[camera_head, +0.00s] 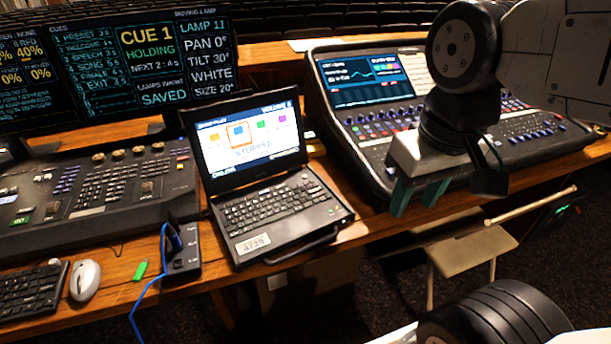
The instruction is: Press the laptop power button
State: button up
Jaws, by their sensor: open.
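A black laptop (262,190) stands open on the wooden desk, between two control consoles. Its screen (248,136) is lit and shows coloured icons and a word like "STOPPED". Its keyboard (275,203) faces me. A white label is on its front left corner. I cannot make out which part is the power button. My gripper (420,197) hangs from the arm at the right, over the front edge of the right console. Its two green fingers are apart and empty. It is to the right of the laptop and not touching it.
A mixing console (372,150) with its own screen stands right of the laptop. A lighting console (95,195) is left. A mouse (85,281), green stick (140,270), black box (182,262) and blue cable lie at front left. A chair (465,247) stands below the desk edge.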

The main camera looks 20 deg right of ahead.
grip_shut()
dwell(1.8)
